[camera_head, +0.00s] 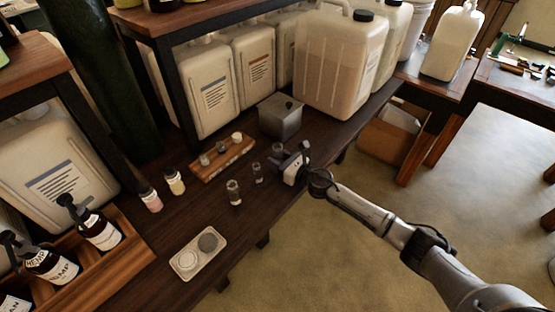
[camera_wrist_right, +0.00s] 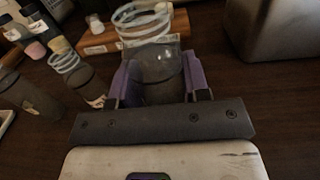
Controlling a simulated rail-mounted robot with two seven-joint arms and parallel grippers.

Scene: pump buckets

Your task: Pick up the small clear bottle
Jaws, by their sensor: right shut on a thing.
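Several small clear bottles with ringed necks stand near the front of the dark wooden table. My right gripper (camera_head: 283,160) reaches in from the right and is shut on the rightmost small clear bottle (camera_head: 277,149). In the right wrist view this bottle (camera_wrist_right: 150,50) stands upright between the purple-padded fingers of the gripper (camera_wrist_right: 152,85). I cannot tell whether its base is off the table. A second clear bottle (camera_head: 257,174) and a third one (camera_head: 234,193) stand to its left, apart from the gripper. My left gripper is not in view.
A grey metal box (camera_head: 280,120) stands close behind the gripper. A wooden rack (camera_head: 222,157) with small jars lies behind the bottles. A tray with two round pads (camera_head: 198,254) lies front left. Large jugs (camera_head: 338,65) stand at the back.

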